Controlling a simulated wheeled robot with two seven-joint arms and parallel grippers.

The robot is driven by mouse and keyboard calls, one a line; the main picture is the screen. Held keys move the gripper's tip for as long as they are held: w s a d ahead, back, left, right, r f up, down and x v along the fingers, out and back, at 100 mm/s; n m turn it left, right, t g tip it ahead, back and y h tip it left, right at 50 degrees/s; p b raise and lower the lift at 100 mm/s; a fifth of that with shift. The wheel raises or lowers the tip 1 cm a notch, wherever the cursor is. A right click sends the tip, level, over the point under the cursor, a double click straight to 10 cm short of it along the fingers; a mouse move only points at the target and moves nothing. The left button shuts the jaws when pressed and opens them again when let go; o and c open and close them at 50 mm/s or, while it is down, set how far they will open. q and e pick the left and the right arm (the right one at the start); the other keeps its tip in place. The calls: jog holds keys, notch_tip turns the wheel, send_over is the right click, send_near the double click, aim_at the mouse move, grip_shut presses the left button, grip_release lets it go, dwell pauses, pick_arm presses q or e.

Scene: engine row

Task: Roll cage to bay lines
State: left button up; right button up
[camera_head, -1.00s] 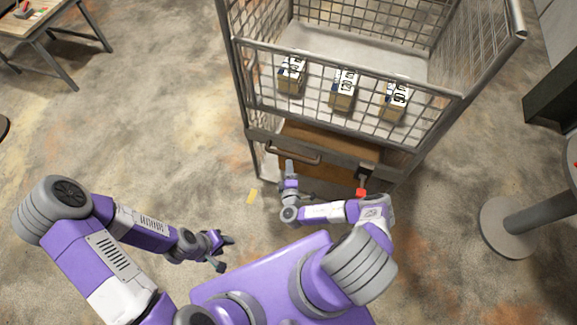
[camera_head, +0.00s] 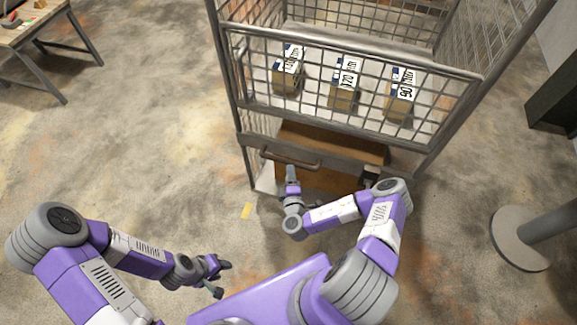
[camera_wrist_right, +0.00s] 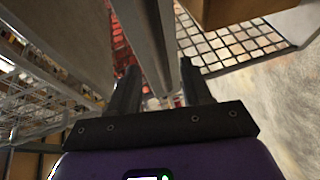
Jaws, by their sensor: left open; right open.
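The grey wire roll cage (camera_head: 350,125) stands upright in front of me in the head view. Three small labelled cartons sit on its shelf: left (camera_head: 288,70), middle (camera_head: 344,84) and right (camera_head: 401,95). A handle bar (camera_head: 290,158) runs across the cage's lower front. My right gripper (camera_head: 291,174) is just below this handle, and I cannot tell if they touch. In the right wrist view, the right gripper (camera_wrist_right: 160,80) has its fingers apart, with a grey bar behind the gap. My left gripper (camera_head: 222,278) is open and empty, low over the floor.
A brown box (camera_head: 310,178) sits low in the cage. A grey round post base (camera_head: 520,238) stands at right, and a workbench (camera_head: 30,30) at far left. The floor on the left is clear.

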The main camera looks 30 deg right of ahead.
aim_at(289, 162)
jog(key=b+x, duration=0.2)
jog(key=x, duration=0.5)
jog(key=shift+c, duration=0.4)
grip_shut()
